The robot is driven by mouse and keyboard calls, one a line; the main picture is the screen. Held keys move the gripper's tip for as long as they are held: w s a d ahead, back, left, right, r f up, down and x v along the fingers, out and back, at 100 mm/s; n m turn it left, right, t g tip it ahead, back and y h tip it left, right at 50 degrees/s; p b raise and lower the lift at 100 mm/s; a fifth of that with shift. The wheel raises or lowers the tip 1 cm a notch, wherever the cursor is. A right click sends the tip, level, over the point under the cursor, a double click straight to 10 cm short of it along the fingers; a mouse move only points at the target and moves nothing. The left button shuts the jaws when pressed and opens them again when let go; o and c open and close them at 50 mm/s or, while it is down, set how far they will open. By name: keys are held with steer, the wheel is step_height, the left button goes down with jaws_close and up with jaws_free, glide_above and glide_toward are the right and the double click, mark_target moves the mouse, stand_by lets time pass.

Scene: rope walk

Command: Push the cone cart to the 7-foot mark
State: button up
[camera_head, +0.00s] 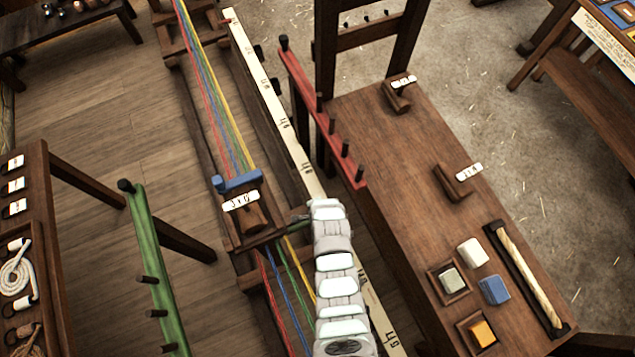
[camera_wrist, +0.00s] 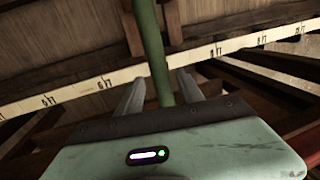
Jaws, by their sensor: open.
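The cone cart (camera_head: 240,215) sits on the wooden rails in the head view, with a blue block on top, a white label and a brown cone. Coloured strands run through it along the track. My gripper (camera_wrist: 159,78) is open in the wrist view, its two grey fingers either side of a green bar (camera_wrist: 150,40). I cannot tell whether the fingers touch the bar. In the head view my arm covers most of the gripper, just right of the cart. A white measuring strip (camera_head: 262,80) runs beside the track; its marks are too small to read surely.
A red pegged rail (camera_head: 325,120) stands right of the strip, beside a wooden bench (camera_head: 420,170) with several small blocks. A green pegged rail (camera_head: 150,250) stands at left. Wooden floor (camera_head: 110,120) is bare between the green rail and the track.

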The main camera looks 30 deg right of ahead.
step_height(320, 180, up, 11)
steer(key=s+b, duration=0.2)
steer(key=shift+f, duration=0.2)
stand_by(0.5)
stand_by(0.5)
